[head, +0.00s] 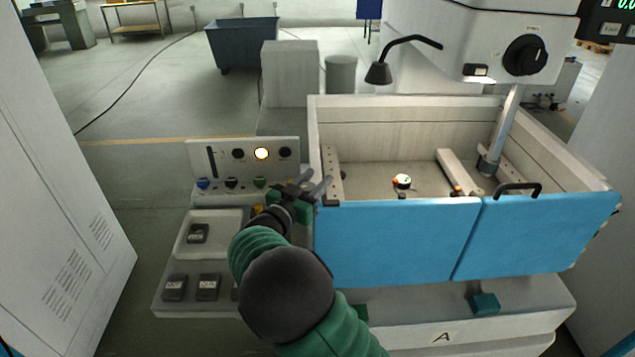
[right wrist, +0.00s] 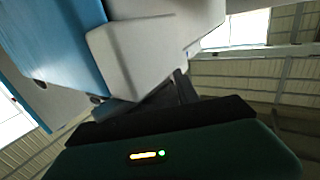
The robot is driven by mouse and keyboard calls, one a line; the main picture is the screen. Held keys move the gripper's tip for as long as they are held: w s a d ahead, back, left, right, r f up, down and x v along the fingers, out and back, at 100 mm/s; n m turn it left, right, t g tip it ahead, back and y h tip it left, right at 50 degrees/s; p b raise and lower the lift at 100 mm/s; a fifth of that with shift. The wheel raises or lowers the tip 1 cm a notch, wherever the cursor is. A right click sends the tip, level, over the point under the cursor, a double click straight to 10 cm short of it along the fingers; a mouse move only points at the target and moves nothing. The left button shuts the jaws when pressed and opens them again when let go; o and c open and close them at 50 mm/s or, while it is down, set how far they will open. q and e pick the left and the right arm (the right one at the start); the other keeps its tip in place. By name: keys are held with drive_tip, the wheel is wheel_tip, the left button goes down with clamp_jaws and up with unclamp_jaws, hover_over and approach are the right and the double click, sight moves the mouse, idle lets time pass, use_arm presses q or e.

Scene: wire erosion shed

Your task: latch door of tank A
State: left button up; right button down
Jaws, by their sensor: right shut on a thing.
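Tank A (head: 410,110) is an open-topped pale box with two blue front panels. The left blue panel (head: 395,245) and the right blue panel (head: 535,235) stand upright side by side, a narrow seam between them. The right panel has a black handle (head: 518,188) on top. My right gripper (head: 312,187) is at the tank's front left corner, by the left panel's end. It is shut on a small part there, probably the latch, mostly hidden by the fingers. The right wrist view shows a pale block (right wrist: 150,45) close to the dark fingers beside a blue panel. My left gripper is not in view.
A control panel (head: 220,155) with a lit yellow lamp and several knobs stands left of the gripper. A grey cabinet (head: 60,200) is at the left. A black lamp (head: 378,72) and machine head (head: 500,40) hang over the tank. A small round item (head: 402,181) sits inside.

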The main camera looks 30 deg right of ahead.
sight(304, 184)
drive_tip(key=shift+w+a+f+n+t+y+b, duration=0.15)
drive_tip(key=shift+f+n+t+y+b, duration=0.15)
drive_tip(key=shift+n+t+y, duration=0.25)
drive_tip(key=shift+a+f+n+t+y+b, duration=0.15)
drive_tip(key=shift+n+t+y+b, duration=0.15)
drive_tip(key=shift+t, duration=0.35)
drive_tip(key=n+t+y+b, duration=0.2)
drive_tip(key=y+b, duration=0.1)
drive_tip(key=b, duration=0.1)
drive_tip(key=a+n+t+y+b, duration=0.1)
drive_tip(key=n+t+y+b, duration=0.1)
drive_tip(key=n+y+b, duration=0.1)
drive_tip(key=w+n+t+y+b, duration=0.1)
drive_tip(key=n+t+y+b, duration=0.2)
drive_tip(key=b, duration=0.1)
drive_tip(key=shift+w+a+f+y+b, duration=0.1)
drive_tip(key=shift+a+f+y+b, duration=0.05)
drive_tip(key=shift+y+b, duration=0.15)
drive_tip(key=shift+a+r+n+t+y+b, duration=0.2)
drive_tip(key=shift+n+y+b, duration=0.35)
drive_tip(key=shift+y, duration=0.3)
drive_tip(key=shift+a+r+n+t+y+b, duration=0.1)
drive_tip(key=shift+a+n+t+y+b, duration=0.1)
drive_tip(key=shift+n+y+b, duration=0.5)
drive_tip(key=shift+r, duration=0.1)
drive_tip(key=c, duration=0.9)
unclamp_jaws()
drive_tip(key=shift+r, duration=0.15)
